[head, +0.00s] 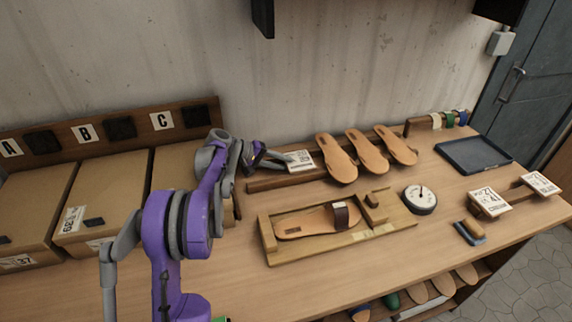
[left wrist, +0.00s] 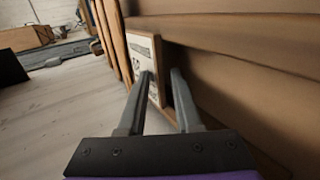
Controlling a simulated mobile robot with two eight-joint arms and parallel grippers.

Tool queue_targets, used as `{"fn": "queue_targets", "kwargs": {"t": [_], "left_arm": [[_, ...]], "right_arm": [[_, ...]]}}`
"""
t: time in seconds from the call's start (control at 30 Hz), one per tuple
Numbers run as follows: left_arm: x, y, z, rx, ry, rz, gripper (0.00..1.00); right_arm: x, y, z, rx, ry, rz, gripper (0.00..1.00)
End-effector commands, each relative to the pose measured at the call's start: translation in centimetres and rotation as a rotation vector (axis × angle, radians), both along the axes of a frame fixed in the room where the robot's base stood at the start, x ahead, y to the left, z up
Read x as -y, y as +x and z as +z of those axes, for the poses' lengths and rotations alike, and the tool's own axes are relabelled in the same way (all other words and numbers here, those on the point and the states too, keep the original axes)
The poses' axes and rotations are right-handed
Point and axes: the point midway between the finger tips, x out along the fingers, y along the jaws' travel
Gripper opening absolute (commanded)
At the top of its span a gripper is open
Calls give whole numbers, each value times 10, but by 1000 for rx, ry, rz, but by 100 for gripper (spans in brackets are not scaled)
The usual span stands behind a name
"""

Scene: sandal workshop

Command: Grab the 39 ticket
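A small white ticket (head: 299,160) with dark print stands on the wooden rack at the back of the bench, left of the sandal soles; its number is too small to read. My left gripper (head: 279,158) is at the ticket's left side. In the left wrist view, the white ticket (left wrist: 141,53) with its brown edge stands just beyond the fingertips. The two fingers of my left gripper (left wrist: 162,76) are apart, the left one overlapping the ticket's face in the picture. I cannot tell whether they touch it. My right gripper is not in view.
Three tan soles (head: 367,152) lean right of the ticket. A wooden jig (head: 330,247) with a sandal sits in front. Cardboard boxes (head: 108,197) stand left. Two more tickets (head: 489,202) (head: 540,183), a round dial (head: 420,199) and a dark tray (head: 473,155) are to the right.

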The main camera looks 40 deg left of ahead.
Motion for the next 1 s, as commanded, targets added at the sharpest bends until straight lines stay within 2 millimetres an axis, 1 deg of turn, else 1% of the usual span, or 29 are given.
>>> {"fn": "queue_targets", "kwargs": {"t": [0.07,0.4,0.83,0.93,1.0], "left_arm": [[0,0,0,0,0,0,32],[0,-1,-1,-1,2,-1,1],[0,-1,-2,-5,4,-2,0],[0,-1,5,-4,4,-3,0],[0,-1,15,-2,3,-2,0]], "right_arm": [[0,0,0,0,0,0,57],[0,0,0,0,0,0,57],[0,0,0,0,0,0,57],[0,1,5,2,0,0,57],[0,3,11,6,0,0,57]]}}
